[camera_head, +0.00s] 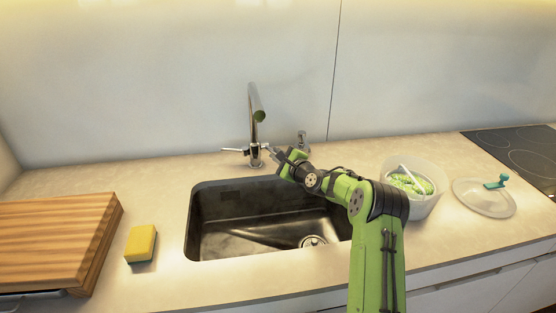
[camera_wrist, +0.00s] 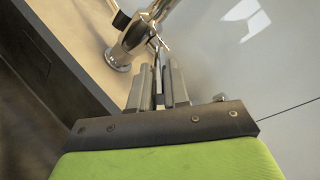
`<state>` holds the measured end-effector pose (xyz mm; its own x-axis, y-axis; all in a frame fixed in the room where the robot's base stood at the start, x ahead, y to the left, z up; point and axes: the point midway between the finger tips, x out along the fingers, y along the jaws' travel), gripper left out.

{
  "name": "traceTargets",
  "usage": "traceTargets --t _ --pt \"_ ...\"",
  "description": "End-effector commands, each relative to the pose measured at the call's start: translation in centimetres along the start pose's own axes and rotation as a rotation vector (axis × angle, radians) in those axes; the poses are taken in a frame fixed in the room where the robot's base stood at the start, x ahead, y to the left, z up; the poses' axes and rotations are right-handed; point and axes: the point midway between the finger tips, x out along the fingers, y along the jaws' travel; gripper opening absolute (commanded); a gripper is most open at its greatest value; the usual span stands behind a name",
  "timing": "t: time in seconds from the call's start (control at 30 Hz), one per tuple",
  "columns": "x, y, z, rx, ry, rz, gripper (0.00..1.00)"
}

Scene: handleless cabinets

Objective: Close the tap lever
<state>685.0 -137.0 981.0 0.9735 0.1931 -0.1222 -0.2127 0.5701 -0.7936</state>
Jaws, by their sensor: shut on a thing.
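The chrome tap (camera_head: 253,115) stands behind the sink with a tall curved spout. A thin lever (camera_head: 232,149) sticks out to the left of its base. My gripper (camera_head: 276,154) is at the right side of the tap base. In the wrist view, my gripper (camera_wrist: 160,72) has its fingers close together around a thin tap lever (camera_wrist: 157,56) that runs out from the tap body (camera_wrist: 136,34). Much of the held lever is hidden between the fingers.
The dark sink (camera_head: 240,221) lies below my arm. A wooden board (camera_head: 55,238) and a yellow sponge (camera_head: 141,243) are on the left. A small chrome fitting (camera_head: 303,139) stands behind my gripper.

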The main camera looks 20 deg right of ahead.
Motion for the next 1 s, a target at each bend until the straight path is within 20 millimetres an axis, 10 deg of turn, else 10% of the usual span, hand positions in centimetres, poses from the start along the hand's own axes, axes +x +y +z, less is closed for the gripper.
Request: traceTargets --t 0.2,0.23,0.4,0.73,1.0 --pt "0.0 0.0 0.0 0.003 0.001 0.004 0.0" --pt "0.0 0.0 0.0 0.003 0.001 0.004 0.19" --pt "0.0 0.0 0.0 0.003 0.001 0.004 0.41" --pt "-0.7 -0.1 0.0 0.003 0.003 0.004 0.41" --pt "-7.0 -0.2 -0.1 0.005 0.007 0.003 0.41"
